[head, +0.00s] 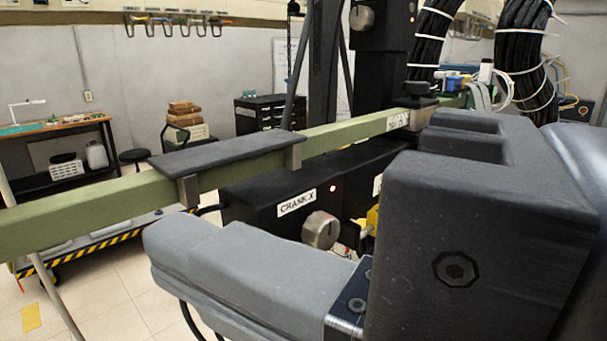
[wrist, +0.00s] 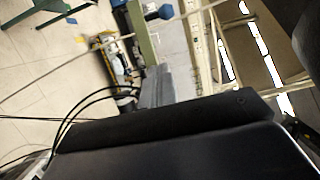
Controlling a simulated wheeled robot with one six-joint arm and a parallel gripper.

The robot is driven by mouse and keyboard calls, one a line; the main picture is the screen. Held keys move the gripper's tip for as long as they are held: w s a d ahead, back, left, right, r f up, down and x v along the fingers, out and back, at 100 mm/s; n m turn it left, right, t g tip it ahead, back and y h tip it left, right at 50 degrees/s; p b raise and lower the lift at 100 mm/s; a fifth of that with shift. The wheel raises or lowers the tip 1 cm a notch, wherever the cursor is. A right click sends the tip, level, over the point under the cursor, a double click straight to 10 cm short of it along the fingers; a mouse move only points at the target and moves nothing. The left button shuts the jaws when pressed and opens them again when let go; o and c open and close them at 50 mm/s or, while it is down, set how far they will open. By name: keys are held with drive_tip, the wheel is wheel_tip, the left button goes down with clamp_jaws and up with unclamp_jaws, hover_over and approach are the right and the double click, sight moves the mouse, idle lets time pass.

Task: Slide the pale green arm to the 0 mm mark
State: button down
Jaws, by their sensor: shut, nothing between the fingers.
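The pale green arm (head: 90,212) is a long straight beam in the head view. It runs from the left edge back to a dark clamp (head: 415,103) at the right, by a black upright column. White label strips near the clamp are too small to read, and I cannot make out a 0 mm mark. In the wrist view a green bar (wrist: 141,32), perhaps the same arm, shows past my fingers. My gripper (wrist: 154,73) is shut and empty in that view; whether it touches the bar I cannot tell.
A dark plate (head: 225,150) sits on the beam on two brackets. A black housing labelled CRANK X (head: 262,205) with a round metal knob (head: 320,230) lies below the beam. Thick black cables (head: 525,55) hang at the right. Open floor shows at lower left.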

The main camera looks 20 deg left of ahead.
drive_tip(key=p, duration=0.3)
approach(69, 200)
drive_tip(key=a, duration=0.2)
drive_tip(key=a+r, duration=0.2)
drive_tip(key=a, duration=0.1)
drive_tip(key=shift+s+a, duration=0.35)
drive_tip(key=shift+a, duration=0.05)
drive_tip(key=shift+s+a, duration=1.25)
drive_tip(key=shift+a, duration=0.05)
drive_tip(key=shift+f+b, duration=0.1)
drive_tip(key=shift+b, duration=0.2)
